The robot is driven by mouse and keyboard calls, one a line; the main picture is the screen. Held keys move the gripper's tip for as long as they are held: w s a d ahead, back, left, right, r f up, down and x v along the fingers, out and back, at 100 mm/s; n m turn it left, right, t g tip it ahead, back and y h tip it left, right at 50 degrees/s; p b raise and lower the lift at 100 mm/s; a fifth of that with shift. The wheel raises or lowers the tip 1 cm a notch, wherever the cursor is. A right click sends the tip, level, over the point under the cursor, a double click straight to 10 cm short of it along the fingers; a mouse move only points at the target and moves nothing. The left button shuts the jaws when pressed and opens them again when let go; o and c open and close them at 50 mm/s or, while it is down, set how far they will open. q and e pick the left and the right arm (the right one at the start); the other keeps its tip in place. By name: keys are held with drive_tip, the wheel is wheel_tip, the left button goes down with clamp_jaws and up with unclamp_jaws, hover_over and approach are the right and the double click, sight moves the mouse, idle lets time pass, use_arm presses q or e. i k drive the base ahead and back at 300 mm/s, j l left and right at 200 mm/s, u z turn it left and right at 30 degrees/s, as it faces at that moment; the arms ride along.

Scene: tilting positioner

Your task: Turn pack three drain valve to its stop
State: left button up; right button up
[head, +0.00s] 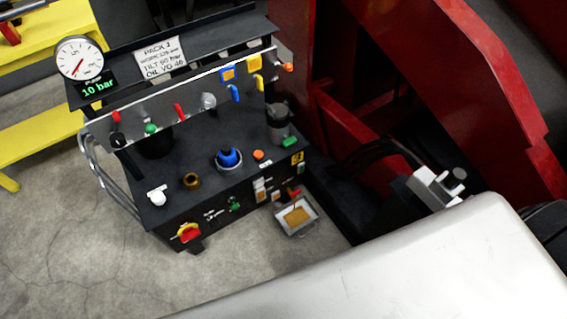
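The hydraulic pack (185,205) is a black unit with a sign (163,55) that appears to read PACK and a number too small to be sure of. Low at its right end a small red lever (294,193) sits just above a metal drip tray (296,231). This looks like the drain valve; no label on it can be read. Amber liquid (297,215) shows in the tray. The lever's exact angle is hard to tell at this size. Neither of my grippers is in view.
A gauge (80,60) stands above a display (94,87) reading 10 bar. Several coloured levers line the upper rail (180,95). A red-yellow switch (188,233) is on the front. Red steelwork (440,60) rises at the right. Bare floor (90,265) lies at the left front.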

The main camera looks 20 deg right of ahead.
sight(293, 195)
drive_tip(key=z, duration=0.5)
drive_tip(key=k, duration=0.9)
